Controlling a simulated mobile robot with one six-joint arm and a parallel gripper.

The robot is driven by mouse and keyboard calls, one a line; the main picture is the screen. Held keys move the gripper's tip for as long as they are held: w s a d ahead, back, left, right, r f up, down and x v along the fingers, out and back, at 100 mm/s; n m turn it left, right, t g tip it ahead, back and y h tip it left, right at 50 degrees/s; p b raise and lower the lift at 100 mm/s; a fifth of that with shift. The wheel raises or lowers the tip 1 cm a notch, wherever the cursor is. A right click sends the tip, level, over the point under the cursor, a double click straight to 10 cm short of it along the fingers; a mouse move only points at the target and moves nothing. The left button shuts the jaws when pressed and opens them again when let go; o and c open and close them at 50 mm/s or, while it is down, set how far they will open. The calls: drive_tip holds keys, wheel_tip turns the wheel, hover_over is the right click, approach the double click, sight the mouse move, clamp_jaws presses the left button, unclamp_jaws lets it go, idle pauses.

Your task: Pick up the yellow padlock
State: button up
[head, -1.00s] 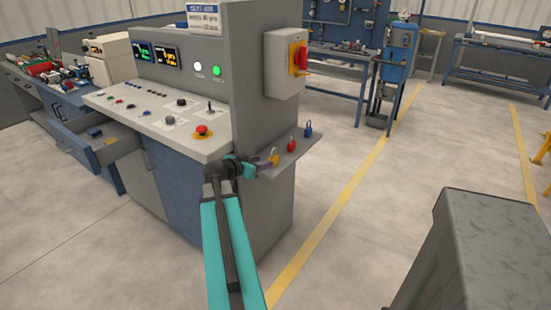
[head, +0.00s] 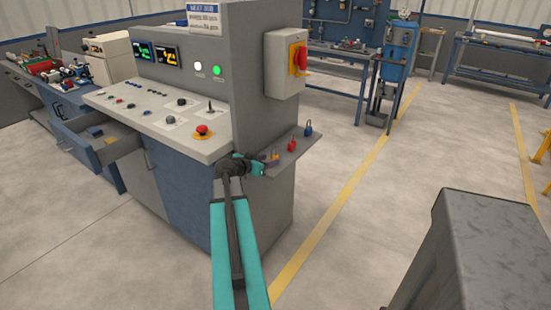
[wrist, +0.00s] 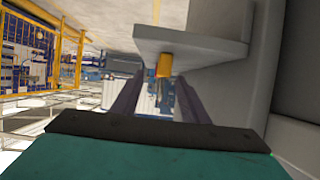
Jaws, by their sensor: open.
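The yellow padlock (head: 275,155) is on the small grey shelf (head: 296,149) at the side of the control console, the nearest of the padlocks there. My gripper partly hides it in the head view. In the wrist view the yellow padlock (wrist: 164,66) shows at the edge of the shelf (wrist: 190,43), ahead of and between my two fingers. My gripper (wrist: 158,84) is open and empty, its fingers spread to either side of the padlock's line. In the head view my gripper (head: 269,163) is close by the padlock; I cannot tell whether they touch.
A red padlock (head: 292,146) and a blue padlock (head: 308,130) stand farther along the shelf. The console (head: 190,125) rises beside it, with a red and yellow switch box (head: 284,63) above. Open floor lies to the right, with a grey metal block (head: 490,250) in front.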

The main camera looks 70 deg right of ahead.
sight(272, 158)
drive_tip(key=x, duration=0.1)
drive_tip(key=p+x, duration=0.1)
drive_tip(key=x, duration=0.1)
drive_tip(key=shift+w, duration=0.25)
drive_tip(key=shift+s+d+f, duration=0.25)
drive_tip(key=shift+d+f, duration=0.05)
drive_tip(key=shift+d, duration=0.3)
drive_tip(key=shift+c, duration=0.5)
clamp_jaws()
